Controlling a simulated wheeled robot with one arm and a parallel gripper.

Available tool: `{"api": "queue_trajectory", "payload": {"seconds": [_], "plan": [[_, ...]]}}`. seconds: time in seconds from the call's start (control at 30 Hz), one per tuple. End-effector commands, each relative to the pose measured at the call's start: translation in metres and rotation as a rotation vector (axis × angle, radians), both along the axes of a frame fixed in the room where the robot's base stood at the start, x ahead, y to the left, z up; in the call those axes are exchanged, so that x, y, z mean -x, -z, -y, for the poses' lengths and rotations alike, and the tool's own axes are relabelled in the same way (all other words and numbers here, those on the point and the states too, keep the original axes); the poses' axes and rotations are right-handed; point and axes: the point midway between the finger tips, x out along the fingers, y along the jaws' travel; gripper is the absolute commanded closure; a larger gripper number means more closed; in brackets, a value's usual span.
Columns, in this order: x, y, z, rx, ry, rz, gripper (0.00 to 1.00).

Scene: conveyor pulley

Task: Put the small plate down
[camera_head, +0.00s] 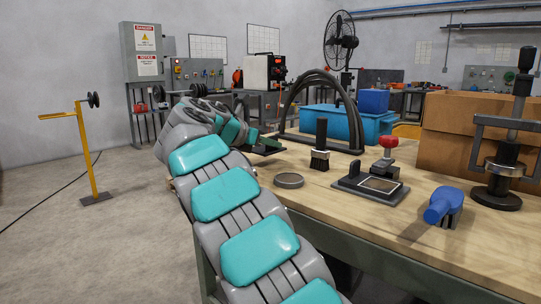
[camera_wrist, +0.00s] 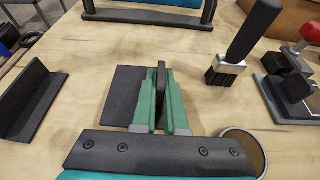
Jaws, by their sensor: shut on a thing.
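The small plate is dark, with a flat square part (camera_wrist: 122,95) and a thin upright part (camera_wrist: 161,80) in the wrist view. My gripper (camera_wrist: 161,100) has green fingers, shut on the upright part. The flat part lies to the left of the fingers, low over the wooden table; I cannot tell whether it touches the wood. In the head view my gripper (camera_head: 251,139) is at the table's far left edge, and the dark plate (camera_head: 268,147) shows just beyond it, partly hidden by my arm.
A dark angle piece (camera_wrist: 32,102) stands to the left. A black-handled brush (camera_head: 320,150) and a round tin (camera_head: 289,181) are to the right, with a red-knobbed tool (camera_head: 387,158) farther right. A black-framed stand (camera_head: 355,125) is behind. Bare wood lies between them.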

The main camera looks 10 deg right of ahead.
Motion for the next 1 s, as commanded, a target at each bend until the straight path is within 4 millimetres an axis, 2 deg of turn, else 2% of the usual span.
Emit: {"api": "queue_trajectory", "payload": {"seconds": [0.23,0.5,0.93,0.97,1.0], "plan": [[-0.004,0.005,-0.001,0.002,0.001,0.0,1.0],[-0.003,0.033,-0.001,0.002,0.0,0.0,1.0],[-0.003,0.038,-0.001,0.002,0.001,0.0,1.0],[-0.004,0.039,-0.002,0.001,0.0,-0.001,0.87],[-0.004,0.039,-0.002,0.0,0.0,0.0,0.82]]}}
